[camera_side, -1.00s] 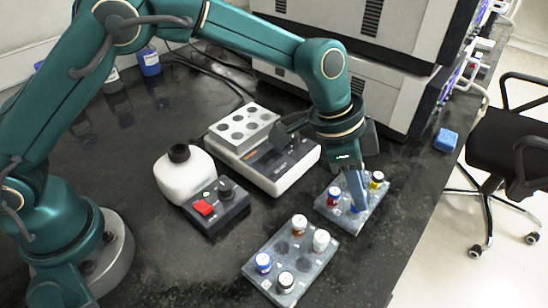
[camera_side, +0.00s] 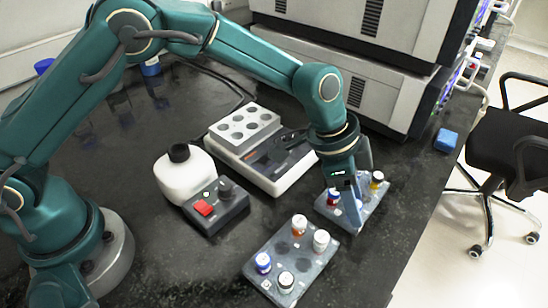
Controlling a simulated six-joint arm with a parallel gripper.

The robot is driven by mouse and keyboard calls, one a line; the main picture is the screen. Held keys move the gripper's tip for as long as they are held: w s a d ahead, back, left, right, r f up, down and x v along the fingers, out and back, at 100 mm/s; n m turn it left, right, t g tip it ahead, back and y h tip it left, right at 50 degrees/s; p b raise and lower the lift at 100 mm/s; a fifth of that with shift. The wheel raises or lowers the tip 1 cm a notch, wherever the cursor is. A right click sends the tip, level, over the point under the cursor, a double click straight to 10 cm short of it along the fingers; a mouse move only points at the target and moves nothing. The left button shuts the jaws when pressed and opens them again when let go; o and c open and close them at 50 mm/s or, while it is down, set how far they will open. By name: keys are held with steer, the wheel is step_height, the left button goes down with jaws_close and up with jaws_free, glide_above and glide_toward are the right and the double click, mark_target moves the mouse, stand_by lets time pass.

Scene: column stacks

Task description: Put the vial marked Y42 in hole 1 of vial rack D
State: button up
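My gripper (camera_side: 352,218) is low over the far vial rack (camera_side: 372,212), its fingers pointing down among the vials there. I cannot tell if it is open or shut on one. The near rack (camera_side: 321,266) holds a blue vial (camera_side: 263,262), an orange-brown vial (camera_side: 299,226), a white-capped vial (camera_side: 321,240) and a dark vial with a pale cap (camera_side: 285,281). Vial marks and rack letters are too small to read.
A heater block device (camera_side: 290,178), a white bottle (camera_side: 183,177) and a control box with a red switch (camera_side: 216,207) stand left of the racks. Large instruments (camera_side: 365,85) stand behind. A blue block (camera_side: 446,140) lies near the bench's right edge. The front bench is clear.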

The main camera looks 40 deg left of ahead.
steer(key=v, duration=1.1)
steer(key=s+a+r+n+t+y, duration=0.2)
steer(key=s+a+r+n, duration=0.4)
steer(key=a, duration=0.5)
steer(key=s+a+f+n+t+y, duration=0.1)
steer(key=s+a+f+n+y, duration=0.1)
steer(key=s+a+n, duration=0.4)
steer(key=s+a+f, duration=0.1)
steer(key=s+a, duration=0.1)
steer(key=s, duration=0.2)
steer(key=shift+s+a+f, duration=0.2)
steer(key=shift+s, duration=0.1)
